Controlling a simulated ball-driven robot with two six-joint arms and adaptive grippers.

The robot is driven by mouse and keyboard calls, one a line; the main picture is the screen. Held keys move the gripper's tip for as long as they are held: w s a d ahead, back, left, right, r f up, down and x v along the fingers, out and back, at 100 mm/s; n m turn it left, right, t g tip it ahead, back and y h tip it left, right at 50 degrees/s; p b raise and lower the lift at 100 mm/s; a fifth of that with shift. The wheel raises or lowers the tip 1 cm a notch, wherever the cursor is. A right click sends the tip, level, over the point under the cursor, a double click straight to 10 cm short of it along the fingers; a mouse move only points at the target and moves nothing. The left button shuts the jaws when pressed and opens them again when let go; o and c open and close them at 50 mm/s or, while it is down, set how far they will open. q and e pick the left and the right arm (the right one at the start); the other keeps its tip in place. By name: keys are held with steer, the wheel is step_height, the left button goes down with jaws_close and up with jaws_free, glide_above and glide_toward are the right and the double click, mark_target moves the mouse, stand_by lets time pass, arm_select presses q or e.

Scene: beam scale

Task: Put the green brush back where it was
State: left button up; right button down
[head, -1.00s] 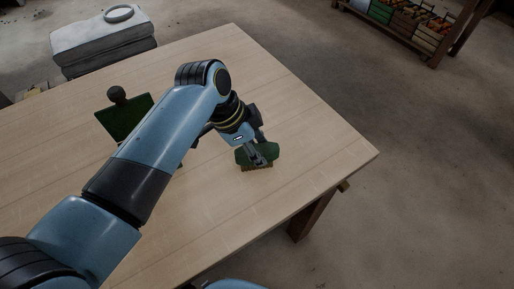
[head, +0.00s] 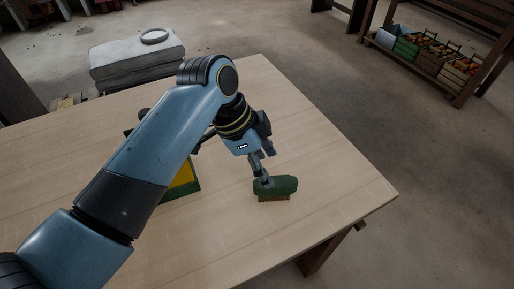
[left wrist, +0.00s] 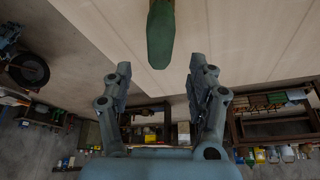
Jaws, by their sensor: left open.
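The green brush (head: 277,187) stands on the wooden table, its brown bristles facing down. In the left wrist view the brush (left wrist: 160,35) shows at the top, beyond the fingertips and between their lines. My left gripper (head: 262,165) is just above and behind the brush. In the left wrist view its two fingers (left wrist: 160,72) are spread wide with nothing between them. The gripper is apart from the brush in that view. My right gripper is not in view.
The table (head: 330,180) is clear to the right of the brush. A green-framed thing with a yellow face (head: 184,181) is partly hidden behind my left arm. A grey padded block (head: 135,62) with a ring on it and crates of produce (head: 430,52) stand beyond the table.

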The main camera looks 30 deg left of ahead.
arm_select(q)
steer(key=v, duration=0.5)
stand_by(0.4)
